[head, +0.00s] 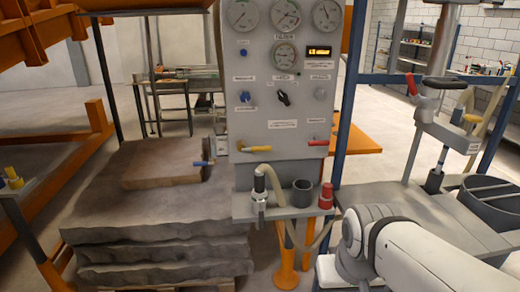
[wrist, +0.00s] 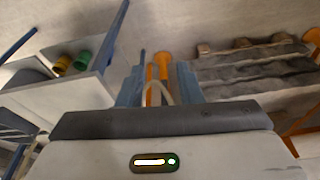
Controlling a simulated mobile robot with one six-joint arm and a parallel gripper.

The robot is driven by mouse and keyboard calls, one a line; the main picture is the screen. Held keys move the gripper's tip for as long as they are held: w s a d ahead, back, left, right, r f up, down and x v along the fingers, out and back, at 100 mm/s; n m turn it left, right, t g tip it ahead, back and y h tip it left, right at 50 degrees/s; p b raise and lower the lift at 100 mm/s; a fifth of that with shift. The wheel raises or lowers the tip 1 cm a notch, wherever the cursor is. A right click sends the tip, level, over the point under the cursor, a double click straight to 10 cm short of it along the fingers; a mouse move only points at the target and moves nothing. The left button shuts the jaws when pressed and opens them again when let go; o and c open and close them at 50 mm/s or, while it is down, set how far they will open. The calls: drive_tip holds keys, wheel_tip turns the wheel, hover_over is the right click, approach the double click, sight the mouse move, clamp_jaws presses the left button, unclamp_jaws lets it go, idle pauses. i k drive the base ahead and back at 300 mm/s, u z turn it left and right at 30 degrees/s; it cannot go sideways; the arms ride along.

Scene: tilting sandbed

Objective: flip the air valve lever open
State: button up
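A grey control panel (head: 283,110) stands in the middle of the head view. Low on its front are a yellow-handled lever (head: 257,149) at the left and a red-handled lever (head: 318,142) at the right; both handles lie roughly level. A small blue handle (head: 201,163) sticks out left of the panel. No readable label shows which is the air valve lever. My gripper (wrist: 158,88) shows in the wrist view with its fingers apart and nothing clearly held between them. It is outside the head view, and no lever is recognisable in the wrist view.
A shelf (head: 285,208) below the panel holds a hose nozzle (head: 259,195), a dark cup (head: 302,193) and a red object (head: 326,196). Stacked stone slabs (head: 150,215) stand left. A blue post (head: 347,90) and a grey bench (head: 400,205) stand right.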

sight(254, 148)
drive_tip(key=u, duration=0.45)
drive_tip(key=k, duration=1.35)
drive_tip(key=u, duration=0.9)
drive_tip(key=i, duration=1.1)
drive_tip(key=z, duration=0.35)
drive_tip(key=i, duration=1.15)
drive_tip(key=z, duration=0.8)
drive_tip(key=k, duration=0.75)
drive_tip(key=z, duration=0.1)
drive_tip(key=i, duration=0.6)
